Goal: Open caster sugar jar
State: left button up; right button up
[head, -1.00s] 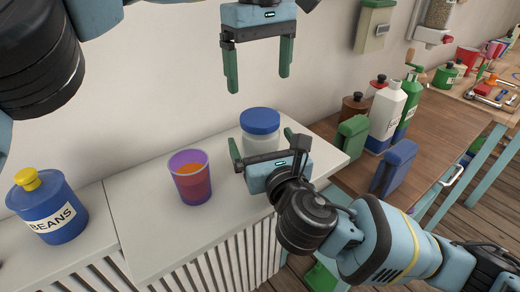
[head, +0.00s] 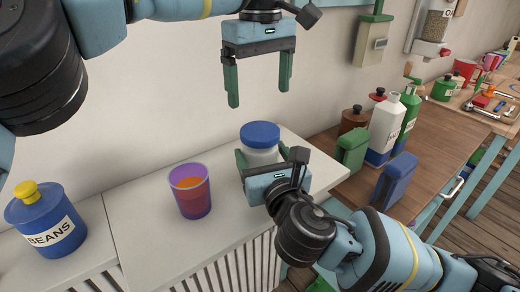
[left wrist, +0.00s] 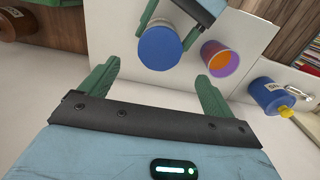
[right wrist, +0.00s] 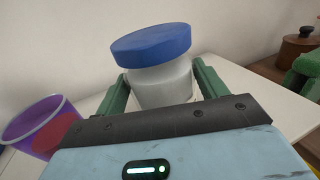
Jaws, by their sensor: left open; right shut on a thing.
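The jar is a whitish, translucent body (right wrist: 165,88) with a blue lid (head: 260,134), upright on the white counter top. No label shows on it. The lid sits on the jar, slightly tilted in the right wrist view (right wrist: 152,44). My right gripper (head: 262,155) is shut on the jar body from the front, its green fingers on either side below the lid. My left gripper (head: 259,96) is open and empty, fingers pointing down, above the jar and apart from it. In the left wrist view the lid (left wrist: 160,48) lies beyond the open fingertips.
A purple cup with orange and red contents (head: 191,195) stands left of the jar. A blue BEANS jar (head: 47,222) with a yellow knob is at far left. Green (head: 353,150) and blue (head: 394,182) containers and bottles (head: 386,125) stand on the wooden counter at right. A wall rises behind.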

aim_at(260, 130)
jog(key=shift+c, duration=0.5)
pick_arm(q)
jog(key=shift+d+n, duration=0.1)
jog(key=shift+n, duration=2.1)
jog(key=shift+f, duration=0.1)
jog(key=shift+f, duration=3.9)
pick_arm(e)
jog(key=shift+f, duration=0.1)
